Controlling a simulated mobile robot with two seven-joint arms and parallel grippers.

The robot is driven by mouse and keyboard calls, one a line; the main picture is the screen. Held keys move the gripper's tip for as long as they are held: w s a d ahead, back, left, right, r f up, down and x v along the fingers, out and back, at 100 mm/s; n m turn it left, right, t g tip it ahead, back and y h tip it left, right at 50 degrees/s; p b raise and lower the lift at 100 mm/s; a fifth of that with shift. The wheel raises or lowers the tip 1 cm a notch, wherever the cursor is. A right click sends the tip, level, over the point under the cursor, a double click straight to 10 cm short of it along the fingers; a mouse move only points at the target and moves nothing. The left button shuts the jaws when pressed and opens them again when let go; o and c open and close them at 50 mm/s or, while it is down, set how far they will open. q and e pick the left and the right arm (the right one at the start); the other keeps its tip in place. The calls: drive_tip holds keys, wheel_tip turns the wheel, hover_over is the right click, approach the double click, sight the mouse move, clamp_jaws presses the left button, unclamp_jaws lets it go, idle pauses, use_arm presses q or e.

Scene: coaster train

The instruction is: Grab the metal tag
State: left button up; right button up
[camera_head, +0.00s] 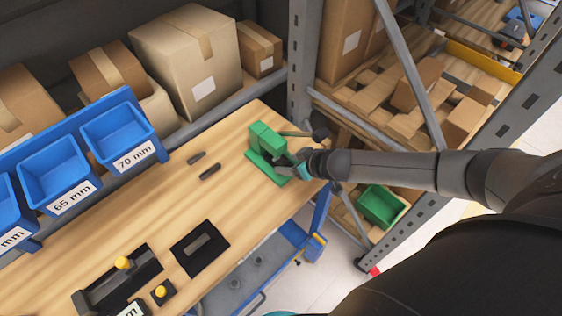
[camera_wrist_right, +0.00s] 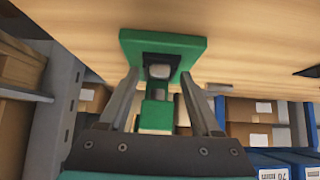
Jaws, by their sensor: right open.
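A green stand-like device (camera_head: 267,140) sits at the right end of the wooden table. My right gripper (camera_head: 296,166) is beside it at its near right side. In the right wrist view the open fingers (camera_wrist_right: 160,108) reach on either side of the device's green post (camera_wrist_right: 156,116), with its green base plate (camera_wrist_right: 190,46) beyond. A small grey piece (camera_wrist_right: 158,72) shows in a dark recess there; I cannot tell whether it is the metal tag. A grey strip (camera_head: 199,243) also lies in a black square plate (camera_head: 181,258). My left gripper is not in view.
Labelled blue bins (camera_head: 118,137) line the table's left back edge. Cardboard boxes (camera_head: 188,58) stand on the shelf behind. Two small dark bars (camera_head: 209,172) lie mid-table. A black fixture with a yellow knob (camera_head: 122,263) is at the front left. A grey rack post stands behind the device.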

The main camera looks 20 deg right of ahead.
drive_tip(key=shift+w+f, duration=0.2)
clamp_jaws()
idle(0.5)
